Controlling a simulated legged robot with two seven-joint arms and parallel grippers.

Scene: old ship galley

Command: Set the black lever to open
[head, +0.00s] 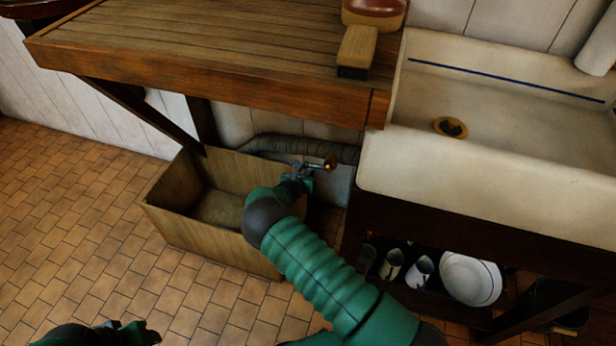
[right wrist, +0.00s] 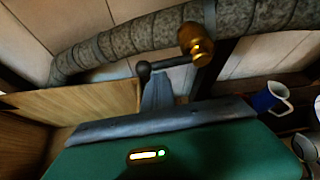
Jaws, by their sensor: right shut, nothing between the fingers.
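The black lever (right wrist: 170,63) shows in the right wrist view as a short dark bar with a round knob at its left end. Its right end meets a brass valve fitting (right wrist: 196,44) in front of a grey lagged pipe. The brass fitting also shows in the head view (head: 330,162), under the wooden counter. My right gripper (head: 300,170) is at the valve, its shut grey fingers (right wrist: 158,90) just below the lever bar in the wrist view. I cannot tell whether they touch it. A green part of my left arm shows at the bottom left; its fingers are not clear.
A wooden box (head: 210,245) stands on the tiled floor beside my right forearm. The slatted counter (head: 200,55) overhangs the valve. A white sink (head: 480,190) is at the right, with jugs (head: 421,272) and a white bowl (head: 470,278) on the shelf below.

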